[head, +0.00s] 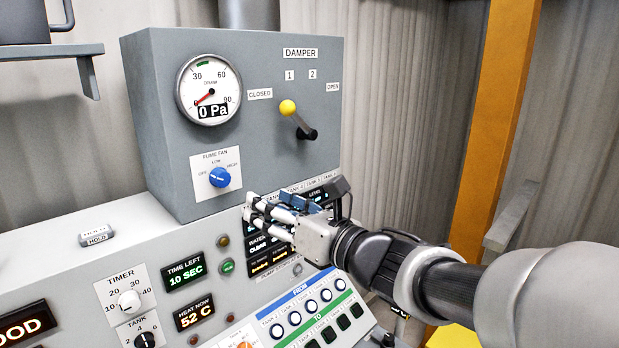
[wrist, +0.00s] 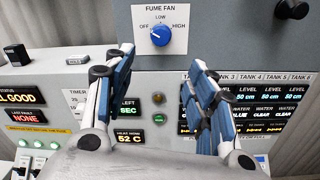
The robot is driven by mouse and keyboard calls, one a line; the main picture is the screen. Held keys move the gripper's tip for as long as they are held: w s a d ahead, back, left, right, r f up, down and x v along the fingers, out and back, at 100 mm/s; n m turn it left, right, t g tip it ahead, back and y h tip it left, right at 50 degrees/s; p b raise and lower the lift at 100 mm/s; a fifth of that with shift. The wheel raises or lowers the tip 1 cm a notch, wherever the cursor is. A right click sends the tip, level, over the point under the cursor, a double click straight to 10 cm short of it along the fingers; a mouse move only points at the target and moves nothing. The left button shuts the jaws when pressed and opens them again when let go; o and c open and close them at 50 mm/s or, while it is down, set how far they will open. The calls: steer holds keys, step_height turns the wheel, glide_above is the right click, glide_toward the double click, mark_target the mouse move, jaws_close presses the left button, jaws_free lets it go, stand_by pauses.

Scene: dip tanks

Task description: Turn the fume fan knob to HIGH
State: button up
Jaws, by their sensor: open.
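The fume fan knob (head: 219,177) is a round blue knob on a white plate marked OFF, LOW and HIGH, low on the grey upright box. It also shows in the wrist view (wrist: 160,37), at top centre. Its white mark points left, toward OFF. My gripper (head: 262,211) is open and empty, in front of the panel, to the right of and below the knob in the head view. In the wrist view my gripper (wrist: 160,64) has its two fingers spread, with the knob above the gap between the tips, not touched.
A pressure gauge (head: 208,90) above the knob reads 0 Pa. A damper lever with a yellow ball (head: 287,108) stands to the upper right, near CLOSED. The sloping control panel below carries a timer dial (head: 129,301), displays and buttons. An orange post (head: 489,120) stands at right.

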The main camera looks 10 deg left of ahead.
mark_target(224, 182)
steer(key=x, duration=1.6)
steer(key=shift+w+d, duration=0.1)
steer(key=shift+c, duration=0.6)
steer(key=c, duration=0.9)
